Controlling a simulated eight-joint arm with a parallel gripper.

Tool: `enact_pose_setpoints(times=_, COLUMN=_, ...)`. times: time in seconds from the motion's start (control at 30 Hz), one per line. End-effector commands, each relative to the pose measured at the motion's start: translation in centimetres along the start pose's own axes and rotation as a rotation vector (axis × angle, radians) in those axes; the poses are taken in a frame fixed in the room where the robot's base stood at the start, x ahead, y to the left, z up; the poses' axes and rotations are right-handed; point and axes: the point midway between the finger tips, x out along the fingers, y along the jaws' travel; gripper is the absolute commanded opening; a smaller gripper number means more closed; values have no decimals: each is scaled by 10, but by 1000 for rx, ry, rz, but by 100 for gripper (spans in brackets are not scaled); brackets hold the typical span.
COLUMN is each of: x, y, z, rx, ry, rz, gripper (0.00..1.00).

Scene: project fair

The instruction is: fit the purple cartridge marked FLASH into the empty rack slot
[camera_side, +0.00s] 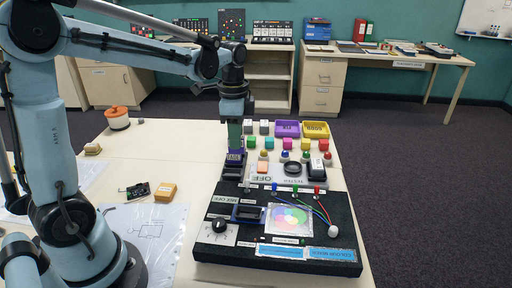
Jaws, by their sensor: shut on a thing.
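My gripper (235,146) points down at the back left of the black board and is shut on the purple cartridge (235,157). The cartridge is small and dark purple with a pale label too small to read. Right below it is a dark, purple-edged holder (233,173), which looks like the rack. I cannot tell whether the cartridge touches it or hangs just above it. The slot opening is hidden from this side. A blue-framed dark recess (248,213) is on the black board, in front of the holder.
The black board (340,262) carries a knob (219,225), a colour wheel (290,218) and wires. The table between is mostly clear.

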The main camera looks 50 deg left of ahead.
Motion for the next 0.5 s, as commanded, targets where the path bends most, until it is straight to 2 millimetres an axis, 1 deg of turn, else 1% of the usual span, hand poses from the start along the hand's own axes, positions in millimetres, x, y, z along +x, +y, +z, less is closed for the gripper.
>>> enact_pose_setpoints(times=0.03, x=3, y=-10, z=8, rx=-7, ry=0, rz=0, gripper=0)
enact_pose_setpoints(times=0.1, x=6, y=-18, z=15, rx=-7, ry=0, rz=0, gripper=0)
enact_pose_setpoints(times=0.2, x=9, y=-25, z=20, rx=-5, ry=0, rz=0, gripper=0)
enact_pose_setpoints(times=0.37, x=15, y=-26, z=21, rx=-3, ry=0, rz=0, gripper=0)
enact_pose_setpoints(times=0.5, x=26, y=-26, z=21, rx=-3, ry=0, rz=0, gripper=0)
